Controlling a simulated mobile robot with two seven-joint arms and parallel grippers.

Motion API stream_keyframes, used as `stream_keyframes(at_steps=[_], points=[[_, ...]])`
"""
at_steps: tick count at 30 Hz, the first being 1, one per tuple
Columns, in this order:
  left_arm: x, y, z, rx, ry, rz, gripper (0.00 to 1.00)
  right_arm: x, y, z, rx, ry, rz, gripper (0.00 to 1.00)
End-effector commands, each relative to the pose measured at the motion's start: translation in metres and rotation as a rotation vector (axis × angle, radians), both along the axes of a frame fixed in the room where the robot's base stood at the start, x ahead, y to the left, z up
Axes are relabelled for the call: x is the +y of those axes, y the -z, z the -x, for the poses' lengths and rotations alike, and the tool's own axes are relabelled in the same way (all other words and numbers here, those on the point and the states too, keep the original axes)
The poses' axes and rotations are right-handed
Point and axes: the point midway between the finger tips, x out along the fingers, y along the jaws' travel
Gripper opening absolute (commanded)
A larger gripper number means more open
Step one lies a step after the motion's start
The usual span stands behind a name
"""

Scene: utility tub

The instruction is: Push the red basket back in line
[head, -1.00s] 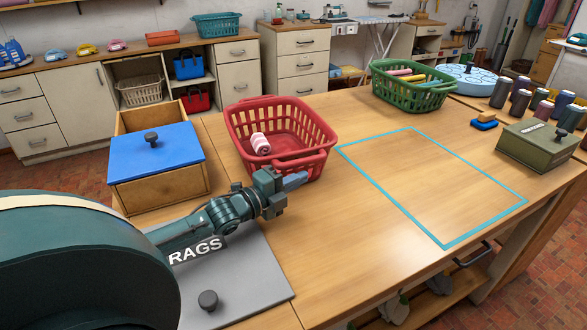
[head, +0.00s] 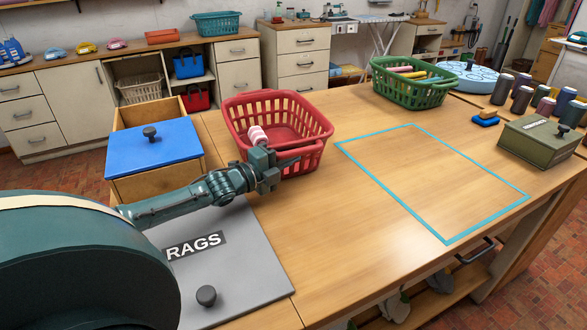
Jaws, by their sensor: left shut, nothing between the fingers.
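The red basket (head: 318,130) stands upright on the wooden table, left of the blue outline (head: 390,192) and outside it. A pink-and-white rolled cloth (head: 257,135) lies in it, partly hidden by my gripper. My left gripper (head: 290,161) is shut and empty. It is at the basket's near side and covers part of the near wall. I cannot tell whether it touches the basket. My right gripper is not in view.
A green basket (head: 412,98) with coloured rolls stands beyond the outline. A blue-lidded wooden box (head: 152,150) is left of the red basket, and a grey lid marked RAGS (head: 235,262) lies in front. Bottles and an olive box (head: 540,140) stand at right. The outlined area is empty.

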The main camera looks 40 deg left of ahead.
Motion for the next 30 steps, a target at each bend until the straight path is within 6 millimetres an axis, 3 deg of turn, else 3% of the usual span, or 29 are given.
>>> stream_keyframes(at_steps=[1, 10, 30], points=[[0.013, 0.006, -0.007, -0.006, -0.004, -0.01, 0.0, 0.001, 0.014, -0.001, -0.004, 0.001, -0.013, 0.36], [0.045, 0.001, -0.024, -0.002, -0.005, -0.004, 0.0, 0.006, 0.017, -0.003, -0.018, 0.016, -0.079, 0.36], [0.044, -0.001, -0.026, 0.0, -0.002, 0.0, 0.0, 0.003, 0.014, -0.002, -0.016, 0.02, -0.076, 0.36]])
